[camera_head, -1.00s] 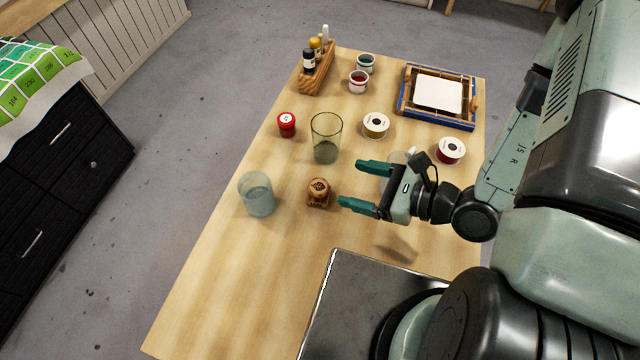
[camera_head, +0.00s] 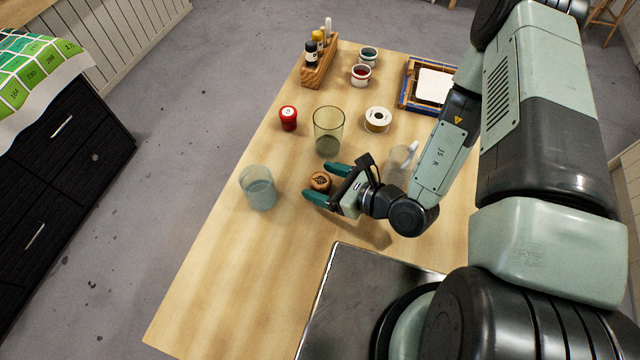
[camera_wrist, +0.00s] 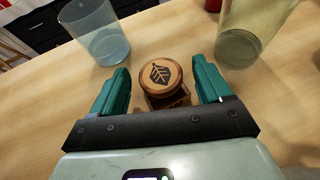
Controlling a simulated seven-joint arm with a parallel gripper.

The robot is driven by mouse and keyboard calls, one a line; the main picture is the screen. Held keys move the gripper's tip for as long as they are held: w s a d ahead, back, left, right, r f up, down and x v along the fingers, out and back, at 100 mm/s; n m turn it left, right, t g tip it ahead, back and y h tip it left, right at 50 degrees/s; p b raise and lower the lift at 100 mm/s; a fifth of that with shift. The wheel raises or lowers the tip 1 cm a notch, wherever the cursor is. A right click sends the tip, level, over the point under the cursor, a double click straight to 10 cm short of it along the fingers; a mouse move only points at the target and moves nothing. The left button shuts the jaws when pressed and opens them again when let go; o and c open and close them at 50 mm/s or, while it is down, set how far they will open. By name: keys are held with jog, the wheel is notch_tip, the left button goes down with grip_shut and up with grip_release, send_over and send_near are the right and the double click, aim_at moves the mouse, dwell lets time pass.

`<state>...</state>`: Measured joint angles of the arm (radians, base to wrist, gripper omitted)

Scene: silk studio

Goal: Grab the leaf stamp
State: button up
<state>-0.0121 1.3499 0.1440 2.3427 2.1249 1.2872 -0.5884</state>
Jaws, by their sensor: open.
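The leaf stamp (camera_head: 320,181) is a small brown wooden stamp with a round top that bears a dark leaf mark. It stands on the wooden table and shows in the wrist view (camera_wrist: 160,76) between the two fingers. My gripper (camera_head: 320,182) is open, with one teal finger on each side of the stamp. In the wrist view my gripper (camera_wrist: 162,88) shows a gap between the stamp and each finger. The stamp's lower part is partly hidden by the gripper in the head view.
A bluish glass (camera_head: 258,188) stands left of the stamp and an olive glass (camera_head: 328,131) stands behind it. A red-topped jar (camera_head: 288,118), a spool (camera_head: 378,119) and a wooden bottle rack (camera_head: 318,72) are farther back. The table front left is clear.

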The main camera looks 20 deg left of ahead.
jog(key=shift+w+a+f, duration=0.2)
jog(key=shift+a+f, duration=0.05)
jog(key=shift+a, duration=0.4)
jog(key=c, duration=1.1)
